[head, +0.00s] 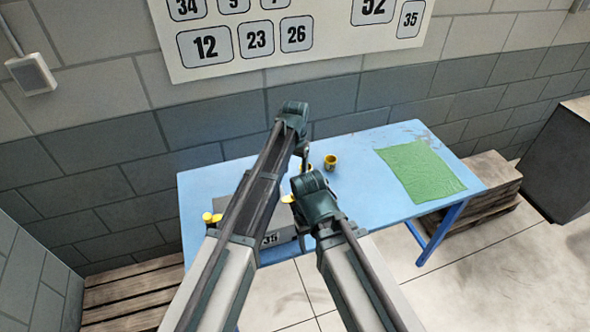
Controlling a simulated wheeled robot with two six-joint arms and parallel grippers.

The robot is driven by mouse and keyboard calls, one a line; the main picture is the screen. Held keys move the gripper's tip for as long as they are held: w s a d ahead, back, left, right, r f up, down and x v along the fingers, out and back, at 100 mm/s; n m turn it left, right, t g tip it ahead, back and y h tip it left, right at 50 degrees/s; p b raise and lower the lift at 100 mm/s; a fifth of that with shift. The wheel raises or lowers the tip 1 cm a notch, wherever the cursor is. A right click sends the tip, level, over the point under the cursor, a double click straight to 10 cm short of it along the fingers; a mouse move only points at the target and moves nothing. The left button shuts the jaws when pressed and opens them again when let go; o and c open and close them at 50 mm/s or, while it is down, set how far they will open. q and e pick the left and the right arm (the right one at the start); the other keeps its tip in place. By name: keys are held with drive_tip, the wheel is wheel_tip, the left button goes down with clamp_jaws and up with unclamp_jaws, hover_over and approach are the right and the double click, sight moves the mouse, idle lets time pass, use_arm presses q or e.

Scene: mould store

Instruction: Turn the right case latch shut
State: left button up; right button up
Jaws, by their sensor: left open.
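A grey case (284,236) marked 35 sits at the near edge of the blue table, largely hidden behind my two arms. Small yellow parts show at its left end (212,217) and another yellow part (287,198) shows between the arms; I cannot tell which of these is a latch or how it is turned. My left gripper (304,158) is open beyond the case, over the table, partly hidden by its own arm. My right arm reaches in over the right end of the case, and its gripper is hidden.
The blue table (365,205) has a green mat (420,170) on its right part. A small yellow cup (331,162) stands near the middle, beside the left gripper. Wooden pallets (130,292) lie left of the table, and more (490,190) lie at the right. A wall is behind.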

use_arm(q)
wheel_tip(320, 180, up, 3)
drive_tip(key=shift+p, duration=0.9)
use_arm(e)
wheel_tip(320, 180, up, 3)
drive_tip(key=shift+f, duration=0.1)
use_arm(q)
drive_tip(key=s+a+f+b, duration=0.2)
drive_tip(key=s+f+b, duration=0.1)
drive_tip(key=s, duration=0.6)
drive_tip(key=s+a+f+n+b, duration=0.1)
drive_tip(key=s+a+f+b, duration=0.1)
drive_tip(key=s, duration=0.7)
drive_tip(key=s+a+f+y+b, duration=0.1)
drive_tip(key=s+a+f+b, duration=0.2)
drive_tip(key=s, duration=0.6)
drive_tip(key=shift+f+n+b, duration=0.4)
drive_tip(key=shift+f+b, duration=0.3)
drive_tip(key=shift+b, duration=0.05)
use_arm(e)
wheel_tip(320, 180, down, 9)
drive_tip(key=shift+f, duration=0.2)
use_arm(q)
drive_tip(key=shift+a, duration=0.15)
